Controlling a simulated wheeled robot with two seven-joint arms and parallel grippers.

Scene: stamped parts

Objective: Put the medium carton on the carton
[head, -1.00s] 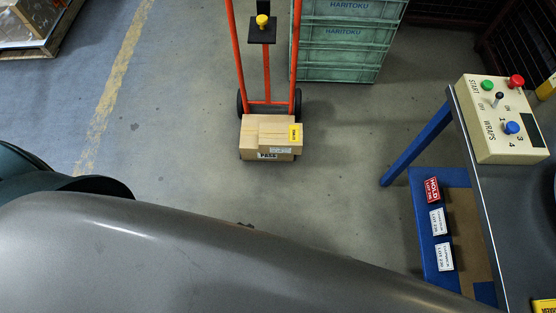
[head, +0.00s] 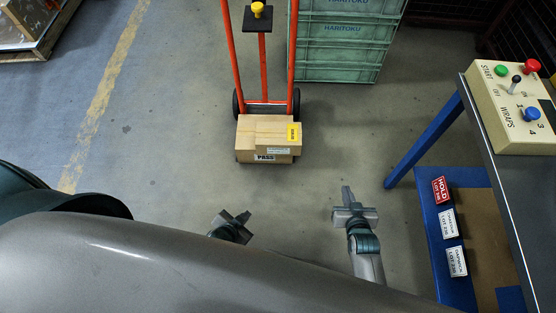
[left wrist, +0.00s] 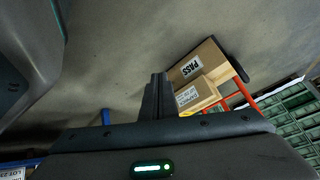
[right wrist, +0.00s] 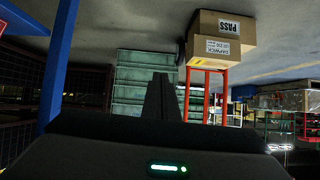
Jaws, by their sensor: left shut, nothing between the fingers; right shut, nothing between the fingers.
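Two brown cartons are stacked on the hand truck's foot in the head view. The upper carton (head: 277,134), with a yellow sticker and a white label, seems the medium carton and rests on the lower carton (head: 246,157), marked PASS. The wrist views show them tilted or upside down: the upper carton (left wrist: 205,93) (right wrist: 206,49) and the lower carton (left wrist: 208,56) (right wrist: 242,39). My left gripper (head: 243,216) is shut and empty, in front of the stack, apart from it. My right gripper (head: 346,194) is shut and empty, to the right and nearer me.
The orange hand truck (head: 292,60) stands behind the cartons, with green crates (head: 345,45) beyond. At right are a table with a control box (head: 512,115) and a blue shelf (head: 436,245) bearing labelled signs. The floor between grippers and cartons is clear.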

